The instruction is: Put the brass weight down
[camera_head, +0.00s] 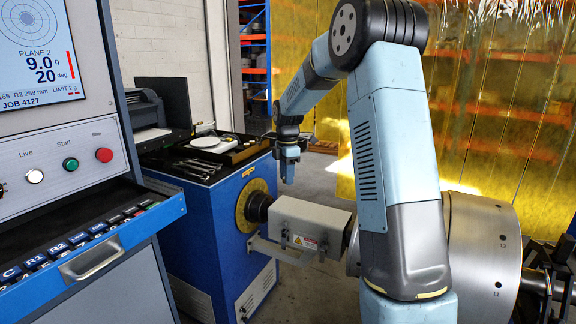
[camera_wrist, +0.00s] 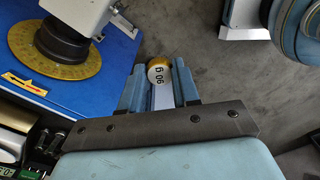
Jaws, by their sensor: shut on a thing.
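My gripper (camera_head: 289,172) hangs pointing down, just right of the blue machine cabinet's top. In the wrist view my gripper (camera_wrist: 159,84) is shut on the brass weight (camera_wrist: 158,64). The weight is small and round, with a brass edge and a pale face bearing dark print. It sits between the two blue fingers at their tips, with grey floor beyond it. In the head view I cannot make out the weight.
The blue cabinet's black top (camera_head: 168,158) carries tools (camera_head: 193,168) and a white scale (camera_head: 213,143). A yellow graduated dial (camera_wrist: 62,45) and spindle are on its side. A large metal rotor (camera_head: 485,255) stands at right. A blue drawer (camera_head: 85,245) with labelled slots is at left.

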